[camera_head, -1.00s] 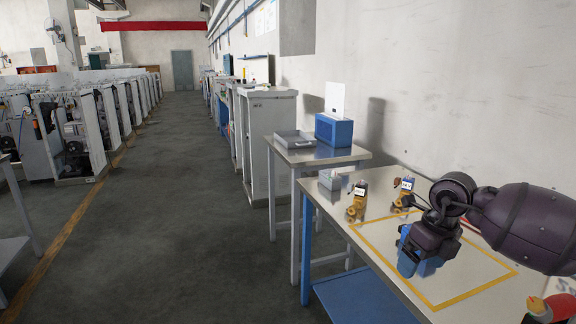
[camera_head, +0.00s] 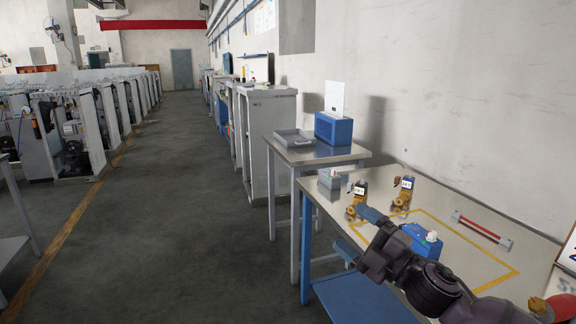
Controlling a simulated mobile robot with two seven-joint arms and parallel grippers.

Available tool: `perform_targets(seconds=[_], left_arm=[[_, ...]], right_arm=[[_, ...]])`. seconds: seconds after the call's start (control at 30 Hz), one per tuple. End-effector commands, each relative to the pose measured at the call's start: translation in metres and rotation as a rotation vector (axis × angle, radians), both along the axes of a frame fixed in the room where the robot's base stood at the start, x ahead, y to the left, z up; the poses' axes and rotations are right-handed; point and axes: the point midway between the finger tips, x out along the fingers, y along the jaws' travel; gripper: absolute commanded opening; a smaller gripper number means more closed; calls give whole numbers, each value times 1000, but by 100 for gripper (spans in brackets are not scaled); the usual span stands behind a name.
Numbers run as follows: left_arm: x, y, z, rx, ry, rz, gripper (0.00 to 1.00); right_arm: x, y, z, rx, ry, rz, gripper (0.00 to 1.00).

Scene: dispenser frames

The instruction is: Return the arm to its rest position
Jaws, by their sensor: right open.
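My right arm comes in from the lower right, dark purple. Its gripper (camera_head: 366,232) is open and empty, held at the front edge of the metal worktable (camera_head: 487,211). A blue block with a white top (camera_head: 424,238) stands inside the yellow outline on the table, just behind the gripper and partly hidden by my arm. Two brass valves with labelled tops stand farther back, one at the left (camera_head: 357,198) and one to its right (camera_head: 404,192). My left gripper is not in view.
A red-and-grey bar (camera_head: 482,231) lies at the table's back. A small grey box (camera_head: 330,179) sits at its far left corner. A side table (camera_head: 345,155) beyond carries a grey tray (camera_head: 294,138) and a blue box (camera_head: 333,129). The floor at left is open.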

Motion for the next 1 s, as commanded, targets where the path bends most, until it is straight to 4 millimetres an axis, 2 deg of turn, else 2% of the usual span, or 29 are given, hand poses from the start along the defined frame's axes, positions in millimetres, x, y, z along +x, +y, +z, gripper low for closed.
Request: perform_targets(seconds=[0.03, 0.17, 0.27, 0.47, 0.6, 0.7, 1.0], left_arm=[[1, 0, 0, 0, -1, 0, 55], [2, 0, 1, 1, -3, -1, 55], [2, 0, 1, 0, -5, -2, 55], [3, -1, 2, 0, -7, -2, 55], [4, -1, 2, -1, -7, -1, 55], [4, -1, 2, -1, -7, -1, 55], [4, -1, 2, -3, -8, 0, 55]], right_arm=[[-3, -9, -19, 73, 86, -49, 84], [-12, -34, -67, 237, 302, -176, 84], [-26, -52, -107, 346, 464, -264, 84], [-71, -83, -188, 540, 760, -416, 84], [-114, -101, -239, 663, 929, -507, 84], [-149, -112, -269, 745, 1017, -565, 84], [-259, -140, -344, 875, 1196, -775, 84]])
